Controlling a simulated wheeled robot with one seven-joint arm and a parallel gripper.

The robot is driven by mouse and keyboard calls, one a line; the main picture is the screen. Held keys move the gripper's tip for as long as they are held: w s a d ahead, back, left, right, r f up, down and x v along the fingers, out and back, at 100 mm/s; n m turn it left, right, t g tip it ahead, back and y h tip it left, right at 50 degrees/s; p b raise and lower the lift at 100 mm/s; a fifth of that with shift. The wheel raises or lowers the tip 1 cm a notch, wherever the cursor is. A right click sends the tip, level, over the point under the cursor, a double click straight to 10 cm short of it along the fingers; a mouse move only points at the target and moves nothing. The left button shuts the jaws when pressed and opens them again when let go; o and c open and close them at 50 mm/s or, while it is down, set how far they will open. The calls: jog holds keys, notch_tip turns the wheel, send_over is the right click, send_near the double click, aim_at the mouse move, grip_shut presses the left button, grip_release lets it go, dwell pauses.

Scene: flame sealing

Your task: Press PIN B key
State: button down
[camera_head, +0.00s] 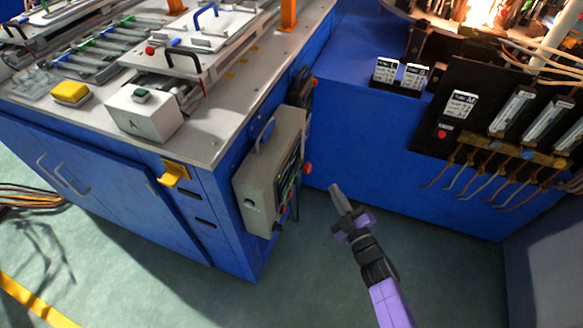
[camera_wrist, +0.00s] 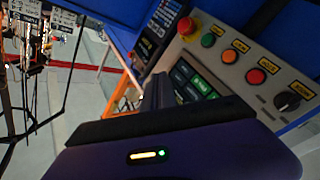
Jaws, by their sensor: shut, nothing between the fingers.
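A grey control box (camera_head: 268,170) is mounted on the side of the blue workbench in the head view. In the wrist view its panel (camera_wrist: 235,68) is tilted and carries a keypad with dark and green keys (camera_wrist: 196,82). The key labels are too small to read, so I cannot tell which key is PIN B. My gripper (camera_head: 335,188) is shut and empty, to the right of the box and apart from it in the head view. In the wrist view my gripper (camera_wrist: 158,80) covers part of the panel's lower left, beside the keypad.
The panel also has a red mushroom button (camera_wrist: 188,28), green, orange and red round buttons, and a black knob (camera_wrist: 288,100). A second dark keypad unit (camera_wrist: 152,38) is beyond it. A blue cabinet (camera_head: 400,150) with burners stands at right. Floor between is clear.

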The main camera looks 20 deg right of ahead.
aim_at(291, 180)
jog(key=shift+a+f+n+y, duration=0.35)
jog(key=shift+a+n+y, duration=0.15)
jog(key=shift+n, duration=0.1)
jog(key=w+a+b, duration=0.3)
jog(key=w+a, duration=0.2)
jog(key=a, duration=0.2)
jog(key=shift+b, duration=0.4)
jog(key=shift+w+a, duration=0.1)
jog(key=shift+a, duration=0.05)
dwell(1.7)
jog(key=shift+w+a+b, duration=0.15)
jog(key=shift+a+b, duration=0.05)
jog(key=shift+b, duration=0.25)
